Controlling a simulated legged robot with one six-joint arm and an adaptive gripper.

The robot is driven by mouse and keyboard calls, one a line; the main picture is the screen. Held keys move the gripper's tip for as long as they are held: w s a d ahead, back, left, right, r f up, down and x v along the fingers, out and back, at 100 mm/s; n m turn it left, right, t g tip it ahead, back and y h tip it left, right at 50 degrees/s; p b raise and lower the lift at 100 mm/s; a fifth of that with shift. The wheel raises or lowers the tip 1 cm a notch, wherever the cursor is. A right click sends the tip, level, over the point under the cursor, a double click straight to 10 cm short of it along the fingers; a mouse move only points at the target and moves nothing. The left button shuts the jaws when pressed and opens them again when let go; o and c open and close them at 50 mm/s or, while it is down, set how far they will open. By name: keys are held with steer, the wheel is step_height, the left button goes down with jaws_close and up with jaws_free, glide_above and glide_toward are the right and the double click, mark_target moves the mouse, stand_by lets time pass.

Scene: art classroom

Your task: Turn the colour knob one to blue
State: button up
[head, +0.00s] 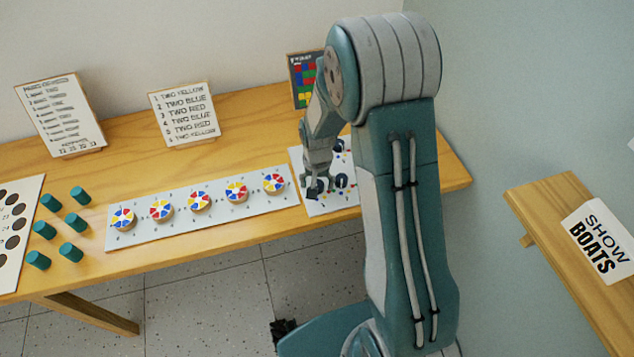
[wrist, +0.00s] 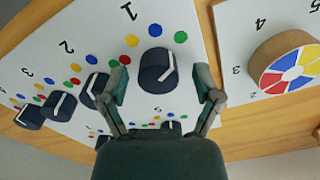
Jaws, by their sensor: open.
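In the wrist view, colour knob one (wrist: 154,68) is a dark round knob by the printed 1. Its white pointer line is on the right side of its top. Around it lie a red dot (wrist: 125,60), a yellow dot (wrist: 132,40), a blue dot (wrist: 155,30) and a green dot (wrist: 181,37). My gripper (wrist: 162,88) is open, with one finger on each side of the knob in the picture. I cannot tell whether the fingers touch it. In the head view my gripper (head: 318,184) is low over the white knob panel (head: 328,207) and partly hides knob one.
Other dark knobs (wrist: 96,88) stand left of knob one in the wrist view. In the head view a strip of coloured wheels (head: 199,203) lies left of the panel. Green cylinders (head: 72,251) stand further left. A wall closes the right side.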

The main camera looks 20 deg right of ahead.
jaws_close()
steer(key=shift+d, duration=0.1)
steer(key=n, duration=0.3)
steer(key=shift+n, duration=2.3)
jaws_free()
